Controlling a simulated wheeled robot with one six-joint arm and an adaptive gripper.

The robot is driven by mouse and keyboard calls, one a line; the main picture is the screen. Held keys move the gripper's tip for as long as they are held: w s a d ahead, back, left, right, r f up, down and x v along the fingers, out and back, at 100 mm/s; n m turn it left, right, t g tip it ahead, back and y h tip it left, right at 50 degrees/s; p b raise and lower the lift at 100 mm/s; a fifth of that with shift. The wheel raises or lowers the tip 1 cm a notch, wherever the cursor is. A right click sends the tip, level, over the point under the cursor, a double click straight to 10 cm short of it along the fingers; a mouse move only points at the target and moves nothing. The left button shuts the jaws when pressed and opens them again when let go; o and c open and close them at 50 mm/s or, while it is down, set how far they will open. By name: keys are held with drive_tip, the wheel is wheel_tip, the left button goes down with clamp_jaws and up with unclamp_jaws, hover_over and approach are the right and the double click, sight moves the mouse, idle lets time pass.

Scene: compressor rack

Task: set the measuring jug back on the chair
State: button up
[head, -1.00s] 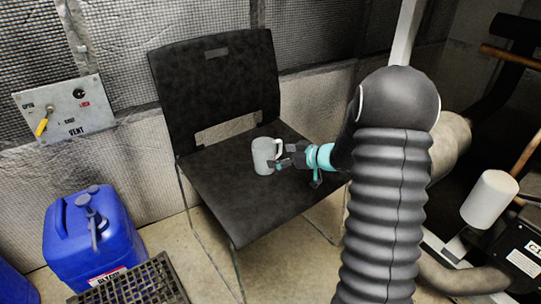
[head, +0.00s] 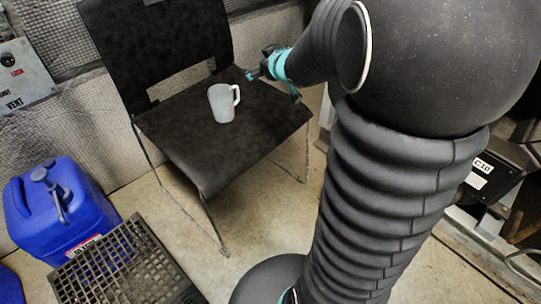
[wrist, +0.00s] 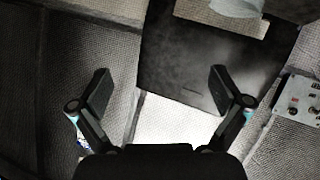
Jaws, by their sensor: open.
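The measuring jug (head: 221,104) is pale and translucent, with a white handle on its right side. It stands upright on the seat of the black chair (head: 195,152). My gripper (head: 251,75) is above and to the right of the jug, apart from it. In the wrist view my gripper (wrist: 160,88) has its two fingers wide open with nothing between them. The chair's dark back (wrist: 205,65) shows beyond the fingers. A pale translucent shape, probably the jug (wrist: 236,6), is cut off at the top edge of that view.
A blue canister (head: 62,208) stands on the floor left of the chair. A black grate (head: 122,265) lies in front of it. A vent panel (head: 22,75) is on the left wall and also shows in the wrist view (wrist: 294,100). Dark equipment (head: 480,175) stands at the right.

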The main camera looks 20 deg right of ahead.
drive_tip(key=s+a+r+m+g+h, duration=0.2)
drive_tip(key=s+r+m+g+h, duration=0.15)
drive_tip(key=s, duration=0.95)
drive_tip(key=s+a+f+g+y, duration=0.1)
drive_tip(key=s+a+f+g, duration=0.1)
drive_tip(key=s+a, duration=0.3)
drive_tip(key=s+a+f+g+y, duration=0.2)
drive_tip(key=s+a, duration=0.2)
drive_tip(key=s, duration=1)
drive_tip(key=shift+a+f+m, duration=0.15)
drive_tip(key=shift+a+m, duration=0.2)
drive_tip(key=shift+a, duration=0.05)
